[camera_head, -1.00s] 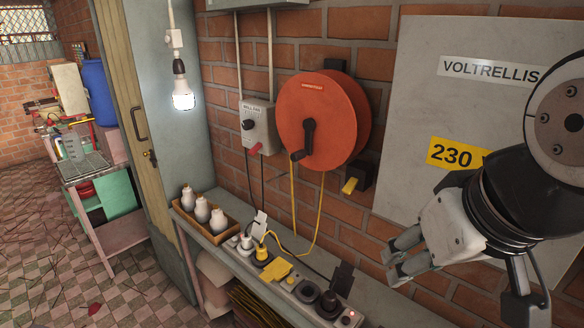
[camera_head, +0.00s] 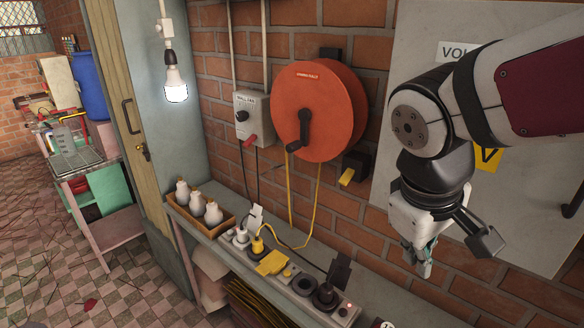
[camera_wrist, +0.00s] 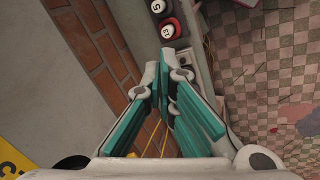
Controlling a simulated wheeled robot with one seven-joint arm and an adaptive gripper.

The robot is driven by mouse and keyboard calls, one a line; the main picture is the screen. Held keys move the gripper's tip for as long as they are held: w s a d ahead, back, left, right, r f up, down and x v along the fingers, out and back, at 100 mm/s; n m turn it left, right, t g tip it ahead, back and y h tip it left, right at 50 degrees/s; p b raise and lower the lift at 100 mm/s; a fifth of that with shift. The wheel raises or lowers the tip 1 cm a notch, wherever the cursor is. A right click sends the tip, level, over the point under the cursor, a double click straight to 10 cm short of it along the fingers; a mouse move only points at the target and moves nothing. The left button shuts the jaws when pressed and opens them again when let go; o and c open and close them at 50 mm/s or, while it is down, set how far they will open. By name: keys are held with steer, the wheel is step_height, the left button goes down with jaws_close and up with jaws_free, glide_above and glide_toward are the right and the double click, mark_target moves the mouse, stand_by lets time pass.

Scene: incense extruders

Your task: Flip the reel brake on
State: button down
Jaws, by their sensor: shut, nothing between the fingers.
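The orange cable reel (camera_head: 335,115) with a black crank hangs on the brick wall. Just below and right of it, a black block (camera_head: 360,163) carries a short yellow lever (camera_head: 347,177) that sticks out toward the lower left. It looks like the reel brake. My gripper (camera_head: 424,270) hangs to the right of the lever and lower, apart from it, with its fingers pointing down. In the wrist view its teal-padded fingers (camera_wrist: 167,58) come together at the tips with nothing held. The lever is not clearly visible in that view.
A grey box with a red lever (camera_head: 252,120) is left of the reel. A yellow cord (camera_head: 291,205) hangs from the reel. A grey panel (camera_head: 385,120) stands behind my arm.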

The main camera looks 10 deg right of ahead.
mark_target(347, 177)
steer(key=w+d+f+n+h+b, duration=0.25)
steer(key=w+f+n+h, duration=0.6)
steer(key=w, duration=0.45)
steer(key=w+a+f+n+t+h, duration=0.1)
steer(key=w+a+f+n+t, duration=0.2)
steer(key=w+a+n+t, duration=0.2)
steer(key=w+a+f+n+t+h, duration=0.2)
steer(key=w+a+f+n+t, duration=0.2)
steer(key=w+n, duration=0.5)
steer(key=shift+w+a+f+t+b, duration=0.2)
steer(key=shift+a+t+b, duration=0.1)
steer(key=shift+a+t, duration=0.65)
steer(key=shift+d, duration=0.15)
steer(key=p+x, duration=0.1)
steer(key=x, duration=0.9)
steer(key=r, duration=0.1)
steer(key=a+r+p, duration=0.1)
steer(key=s+r, duration=0.1)
steer(key=shift+a+r+p, duration=0.15)
steer(key=shift+r+p, duration=0.15)
steer(key=shift+p, duration=0.05)
